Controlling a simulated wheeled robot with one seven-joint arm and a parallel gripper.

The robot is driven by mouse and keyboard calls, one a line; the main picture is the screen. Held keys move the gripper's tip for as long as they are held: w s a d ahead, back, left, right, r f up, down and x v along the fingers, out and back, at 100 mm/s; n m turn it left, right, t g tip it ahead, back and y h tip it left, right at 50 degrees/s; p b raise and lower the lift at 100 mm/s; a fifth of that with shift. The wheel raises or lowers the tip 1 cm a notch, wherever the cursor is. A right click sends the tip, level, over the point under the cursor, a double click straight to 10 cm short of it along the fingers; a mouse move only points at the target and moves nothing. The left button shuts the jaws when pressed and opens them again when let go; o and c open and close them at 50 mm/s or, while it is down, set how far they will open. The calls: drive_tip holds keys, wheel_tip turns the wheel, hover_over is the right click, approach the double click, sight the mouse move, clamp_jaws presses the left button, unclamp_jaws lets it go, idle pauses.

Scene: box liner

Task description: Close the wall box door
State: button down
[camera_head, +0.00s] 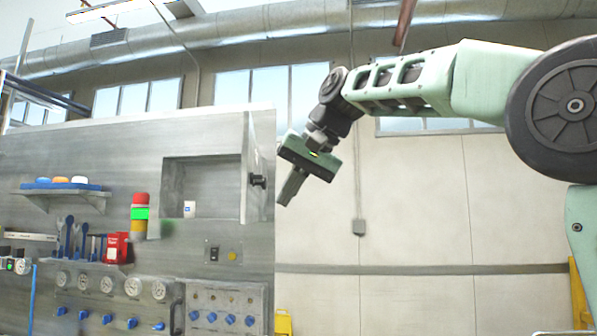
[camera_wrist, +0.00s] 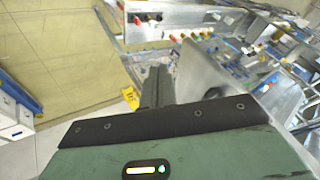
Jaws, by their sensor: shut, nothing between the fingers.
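The wall box (camera_head: 203,188) is a square recess in the grey wall panel in the head view, with a small white cup-like item (camera_head: 189,209) inside. Its door (camera_head: 258,170) stands open at the right side of the recess, swung out, with a dark knob (camera_head: 258,181) on it. My gripper (camera_head: 286,197) is shut and empty, to the right of the door in the picture and pointing down. Whether it touches the door cannot be told. In the wrist view the shut fingers (camera_wrist: 157,78) show beside a grey plate (camera_wrist: 203,75), which may be the door.
The wall panel (camera_head: 90,150) carries a shelf (camera_head: 62,189), a stack light (camera_head: 139,213), a red box (camera_head: 116,248) and several gauges and blue knobs below.

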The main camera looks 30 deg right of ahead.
sight(247, 223)
drive_tip(key=shift+w+a+f+p, duration=0.35)
drive_tip(key=shift+w+a, duration=0.1)
drive_tip(key=shift+a, duration=0.3)
drive_tip(key=shift+w+a+f+p, duration=0.3)
drive_tip(key=shift+w+a, duration=0.15)
drive_tip(key=shift+a, duration=0.3)
drive_tip(key=shift+w+a+f+p, duration=0.35)
drive_tip(key=shift+w+a, duration=0.1)
drive_tip(key=shift+a, duration=0.3)
drive_tip(key=shift+a, duration=0.1)
